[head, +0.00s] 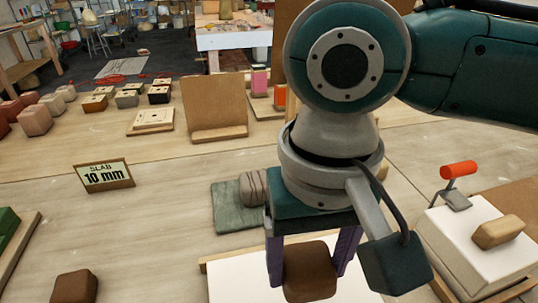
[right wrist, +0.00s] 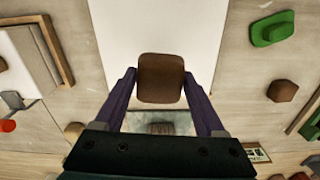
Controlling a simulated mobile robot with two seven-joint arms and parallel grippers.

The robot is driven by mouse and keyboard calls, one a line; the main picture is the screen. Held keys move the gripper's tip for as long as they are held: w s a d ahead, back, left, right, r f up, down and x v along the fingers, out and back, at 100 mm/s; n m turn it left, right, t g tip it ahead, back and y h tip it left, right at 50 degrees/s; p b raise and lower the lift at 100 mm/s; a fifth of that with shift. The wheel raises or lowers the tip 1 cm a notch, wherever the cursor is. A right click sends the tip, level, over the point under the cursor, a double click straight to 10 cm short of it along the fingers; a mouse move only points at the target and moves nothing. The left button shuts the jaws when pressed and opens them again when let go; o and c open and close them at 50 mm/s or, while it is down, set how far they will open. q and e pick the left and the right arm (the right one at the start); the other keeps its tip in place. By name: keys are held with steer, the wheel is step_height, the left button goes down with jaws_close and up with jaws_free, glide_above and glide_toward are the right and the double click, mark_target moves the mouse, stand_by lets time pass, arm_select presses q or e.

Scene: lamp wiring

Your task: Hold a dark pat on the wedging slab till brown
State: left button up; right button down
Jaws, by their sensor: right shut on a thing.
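My right gripper (head: 310,262) has its purple fingers on both sides of a brown, rounded pat (head: 311,274) and is shut on it. The pat is over a flat white slab (head: 238,282) with a wooden edge strip. In the right wrist view the pat (right wrist: 160,78) sits between the fingertips, with the white slab (right wrist: 150,30) behind it. I cannot tell whether the pat touches the slab. Another dark brown pat (head: 75,287) lies on the table at the lower left. My left gripper is not in view.
A sign (head: 104,175) reads "SLAB 10 mm". A grey-green mat (head: 229,215) with a striped lump (head: 253,188) lies behind the slab. At right stands a white block (head: 465,245) with an orange-handled tool (head: 459,170). Several coloured blocks line the back left.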

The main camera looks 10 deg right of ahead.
mark_target(306, 291)
steer(key=shift+d+f, duration=0.1)
steer(key=shift+d, duration=0.1)
steer(key=shift+s+a, duration=0.1)
steer(key=shift+a, duration=0.05)
steer(key=shift+p, duration=0.35)
step_height(306, 291, down, 5)
steer(key=shift+r+b, duration=0.1)
steer(key=shift+b, duration=0.7)
steer(key=shift+f, duration=0.6)
steer(key=shift+f, duration=0.15)
steer(key=shift+f+b, duration=0.85)
steer(key=shift+f, duration=0.5)
